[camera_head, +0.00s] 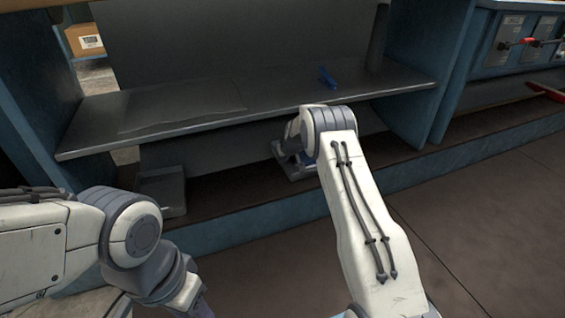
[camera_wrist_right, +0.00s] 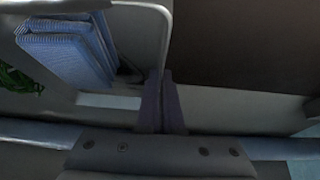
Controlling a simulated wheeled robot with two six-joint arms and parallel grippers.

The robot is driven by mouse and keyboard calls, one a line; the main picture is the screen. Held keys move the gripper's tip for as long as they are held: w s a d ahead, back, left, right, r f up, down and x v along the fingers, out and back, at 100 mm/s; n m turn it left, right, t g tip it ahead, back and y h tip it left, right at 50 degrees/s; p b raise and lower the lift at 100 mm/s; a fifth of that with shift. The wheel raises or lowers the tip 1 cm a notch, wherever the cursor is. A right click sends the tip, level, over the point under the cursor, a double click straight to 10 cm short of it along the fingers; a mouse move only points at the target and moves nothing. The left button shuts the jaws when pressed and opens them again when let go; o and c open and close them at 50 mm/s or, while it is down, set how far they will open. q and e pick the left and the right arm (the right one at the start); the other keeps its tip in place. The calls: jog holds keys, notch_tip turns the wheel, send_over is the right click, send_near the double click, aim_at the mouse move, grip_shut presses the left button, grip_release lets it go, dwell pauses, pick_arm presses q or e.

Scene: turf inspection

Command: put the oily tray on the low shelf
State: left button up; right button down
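I cannot pick out the oily tray with certainty. My right arm reaches under the grey upper shelf (camera_head: 270,97), toward the low shelf (camera_head: 240,183). Its gripper is mostly hidden in the head view behind my wrist. In the right wrist view the two dark fingers of my right gripper (camera_wrist_right: 162,106) lie close together, with only a thin line between them. Just beyond them is the rim of a pale grey container (camera_wrist_right: 145,35). I cannot tell whether anything thin is pinched.
The container holds folded blue cloth (camera_wrist_right: 65,55) and something green (camera_wrist_right: 18,78). A flat dark sheet (camera_head: 180,105) and a small blue object (camera_head: 327,77) lie on the upper shelf. A grey box (camera_head: 165,190) stands on the low shelf at left. Floor (camera_head: 480,220) at right is clear.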

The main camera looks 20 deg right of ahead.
jog(key=shift+w+r, duration=0.1)
jog(key=shift+r, duration=0.05)
jog(key=shift+f, duration=0.25)
jog(key=c, duration=1.1)
grip_release()
jog(key=shift+r, duration=0.1)
